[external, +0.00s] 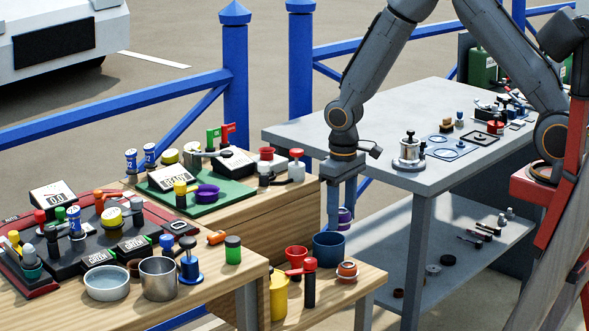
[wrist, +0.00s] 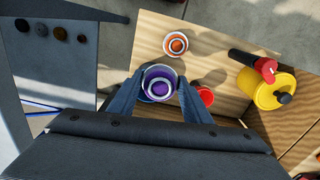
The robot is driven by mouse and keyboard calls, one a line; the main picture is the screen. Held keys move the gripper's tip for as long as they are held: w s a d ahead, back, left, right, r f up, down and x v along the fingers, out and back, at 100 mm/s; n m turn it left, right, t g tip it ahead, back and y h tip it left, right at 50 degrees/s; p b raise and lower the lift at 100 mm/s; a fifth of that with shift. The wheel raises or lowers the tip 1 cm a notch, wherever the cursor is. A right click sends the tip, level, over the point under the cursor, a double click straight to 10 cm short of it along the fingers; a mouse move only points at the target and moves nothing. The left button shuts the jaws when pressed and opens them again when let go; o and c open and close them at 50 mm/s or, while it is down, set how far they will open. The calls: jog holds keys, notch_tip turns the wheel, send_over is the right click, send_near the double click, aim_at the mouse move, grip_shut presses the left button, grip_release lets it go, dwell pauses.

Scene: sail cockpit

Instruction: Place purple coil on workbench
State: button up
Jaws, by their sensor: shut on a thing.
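My gripper (external: 341,212) points down and is shut on a purple coil (external: 346,215), a small purple and pale ringed piece. In the wrist view the purple coil (wrist: 159,84) sits between the two fingertips, seen from above. It is over the low wooden shelf (external: 345,294), near the blue cup (external: 328,246); the cup is mostly hidden below the coil in the wrist view. The grey workbench (external: 385,180) stands behind and right of my gripper. The wooden workbench (external: 228,280) is at the left.
A red cup (external: 297,256), a red-topped black tool (external: 309,285), an orange-and-white round piece (external: 347,270) and a yellow canister (external: 279,296) crowd the low shelf. A silver pot-like device (external: 409,153) stands on the grey bench; its left top is clear. Another purple ring (external: 207,191) lies on a green mat.

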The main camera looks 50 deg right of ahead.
jog(key=b, duration=0.5)
send_over(320, 286)
jog(key=f, duration=0.2)
jog(key=shift+n, duration=0.3)
jog(key=shift+f+p, duration=0.75)
jog(key=shift+f, duration=4.15)
jog(key=shift+f, duration=0.2)
jog(key=o, duration=1.2)
jog(key=shift+c, duration=0.2)
jog(key=shift+r, duration=0.1)
